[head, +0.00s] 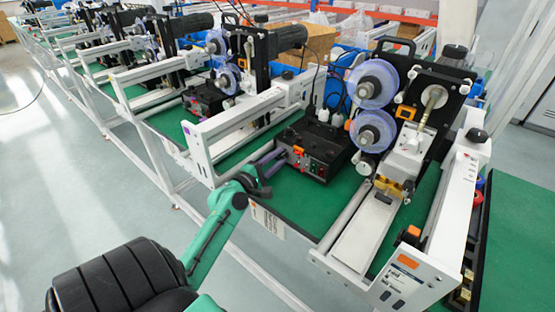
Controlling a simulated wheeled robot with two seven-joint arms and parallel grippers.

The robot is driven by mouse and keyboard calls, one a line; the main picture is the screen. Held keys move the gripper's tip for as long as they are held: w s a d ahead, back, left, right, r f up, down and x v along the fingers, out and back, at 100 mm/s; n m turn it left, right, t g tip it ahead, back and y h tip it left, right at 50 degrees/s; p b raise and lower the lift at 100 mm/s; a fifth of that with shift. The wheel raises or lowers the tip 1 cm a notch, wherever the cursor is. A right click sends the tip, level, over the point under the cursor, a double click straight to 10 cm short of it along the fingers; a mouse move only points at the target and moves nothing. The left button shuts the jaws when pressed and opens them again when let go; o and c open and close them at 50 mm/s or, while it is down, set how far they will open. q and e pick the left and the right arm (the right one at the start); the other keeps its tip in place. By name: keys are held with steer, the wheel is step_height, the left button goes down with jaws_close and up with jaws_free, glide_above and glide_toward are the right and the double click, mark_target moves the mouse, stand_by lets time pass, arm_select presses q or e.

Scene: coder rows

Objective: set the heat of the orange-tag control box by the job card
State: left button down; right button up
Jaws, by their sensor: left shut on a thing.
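The orange-tag control box (322,150) is a black box on the green bench, with an orange tag (298,150) and small lit or coloured controls on its front. My left gripper (280,158) reaches its left front with purple fingers. It is shut on what appears to be the heat knob, which the fingers hide. The knob's setting cannot be read. The job card (268,220) is a white card with dark print on the bench's front edge, just below my left wrist; its print is too small to read surely. My right gripper is not in view.
A coder with blue-violet reels (377,84) stands behind and right of the box. White rails (235,122) flank the box on the left and right. Another black control box (207,98) sits farther back along the row. The grey floor at the left is clear.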

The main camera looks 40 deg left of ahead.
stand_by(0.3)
arm_select(q)
steer(key=c, duration=0.8)
jaws_free()
steer(key=shift+c, duration=0.2)
steer(key=s+b, duration=0.5)
steer(key=s, duration=0.9)
steer(key=shift+s+d, duration=0.15)
steer(key=shift+s, duration=0.15)
